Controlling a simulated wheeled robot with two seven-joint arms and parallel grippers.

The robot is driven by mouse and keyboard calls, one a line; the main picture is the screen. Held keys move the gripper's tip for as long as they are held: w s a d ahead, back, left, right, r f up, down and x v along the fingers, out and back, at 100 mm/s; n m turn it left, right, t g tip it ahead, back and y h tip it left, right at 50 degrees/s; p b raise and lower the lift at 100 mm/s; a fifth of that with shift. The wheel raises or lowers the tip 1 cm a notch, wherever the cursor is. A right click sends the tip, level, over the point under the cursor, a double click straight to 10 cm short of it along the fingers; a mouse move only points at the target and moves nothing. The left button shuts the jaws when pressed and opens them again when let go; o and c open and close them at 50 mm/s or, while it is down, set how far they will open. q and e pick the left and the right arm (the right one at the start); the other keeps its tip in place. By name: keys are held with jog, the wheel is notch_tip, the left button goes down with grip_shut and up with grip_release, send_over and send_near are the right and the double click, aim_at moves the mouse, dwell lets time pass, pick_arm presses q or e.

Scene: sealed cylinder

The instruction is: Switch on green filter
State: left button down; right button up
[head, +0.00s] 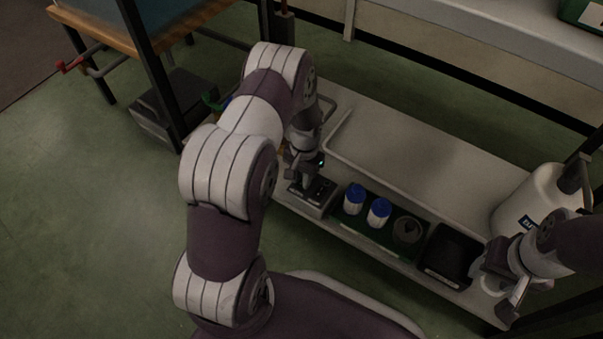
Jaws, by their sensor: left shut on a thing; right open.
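A dark switch box (318,201) with small switches on its top stands at the left end of the bench's front edge. My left gripper (303,183) points down onto this box and is shut on a small part at its top, which looks like a switch. The fingertips hide that part, and I cannot make out its position. No green marking on the box can be read. My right gripper (503,287) is open at the right end of the bench, beside a pale round thing that it partly hides.
Two blue-capped bottles (354,199) and a grey round jar stand in a green tray (383,238). A black bin (450,252) is to their right. A large white container (543,200) stands at the right. The bench's middle (420,160) is clear.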

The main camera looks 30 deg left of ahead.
pick_arm(q)
jog(key=shift+w+r+g+p, duration=0.15)
jog(key=shift+r+g+p, duration=0.15)
jog(key=shift+g+p, duration=0.2)
jog(key=shift+w+f+g, duration=0.25)
jog(key=shift+f+g, duration=0.05)
jog(key=shift+g, duration=0.6)
pick_arm(e)
jog(key=shift+r, duration=1.3)
pick_arm(q)
jog(key=c, duration=1)
grip_release()
jog(key=shift+o, duration=0.2)
jog(key=shift+r, duration=0.15)
jog(key=p+v, duration=0.8)
jog(key=v, duration=0.3)
jog(key=shift+d+r, duration=0.2)
jog(key=shift+r, duration=0.15)
pick_arm(e)
notch_tip(320, 180, up, 8)
jog(key=shift+r, duration=0.15)
